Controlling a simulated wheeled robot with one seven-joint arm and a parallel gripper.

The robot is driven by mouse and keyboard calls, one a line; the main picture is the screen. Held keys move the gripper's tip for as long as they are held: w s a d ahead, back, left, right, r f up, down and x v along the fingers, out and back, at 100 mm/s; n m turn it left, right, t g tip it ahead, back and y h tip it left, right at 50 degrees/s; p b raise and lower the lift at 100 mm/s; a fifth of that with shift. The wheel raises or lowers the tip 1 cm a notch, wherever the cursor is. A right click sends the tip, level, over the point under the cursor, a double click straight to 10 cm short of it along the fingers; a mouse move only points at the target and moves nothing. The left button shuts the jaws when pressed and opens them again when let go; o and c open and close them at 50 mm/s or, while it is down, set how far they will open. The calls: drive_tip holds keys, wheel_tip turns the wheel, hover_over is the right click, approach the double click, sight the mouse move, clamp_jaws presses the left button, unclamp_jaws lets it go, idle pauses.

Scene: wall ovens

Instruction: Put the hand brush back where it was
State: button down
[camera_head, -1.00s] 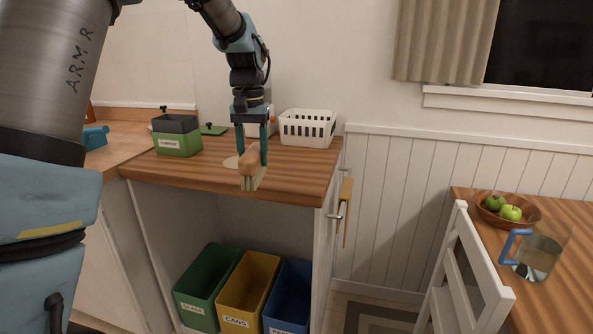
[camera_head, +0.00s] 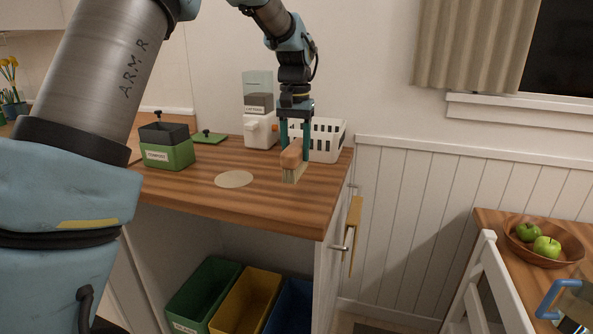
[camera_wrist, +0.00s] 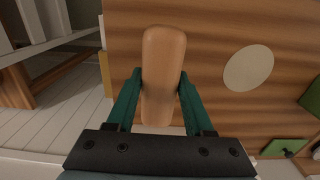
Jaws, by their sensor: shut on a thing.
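The hand brush (camera_head: 292,160) has a light wooden back and pale bristles pointing down. My gripper (camera_head: 294,145) is shut on its wooden back and holds it upright near the right part of the wooden counter. I cannot tell whether the bristles touch the counter. In the wrist view the brush (camera_wrist: 163,75) lies between the two teal fingers (camera_wrist: 161,92). A pale round disc (camera_head: 234,179) lies flat on the counter to the left of the brush.
A white slotted basket (camera_head: 328,141) stands just behind my gripper, with a white dispenser (camera_head: 260,131) left of it. A green labelled box (camera_head: 167,147) and a green lid (camera_head: 208,138) are farther left. The counter's front middle is clear. Coloured bins (camera_head: 245,300) stand below.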

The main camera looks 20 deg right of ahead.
drive_tip(key=shift+f+p, duration=0.4)
drive_tip(key=shift+f, duration=2.2)
drive_tip(key=shift+f, duration=0.2)
drive_tip(key=shift+c, duration=1.4)
unclamp_jaws()
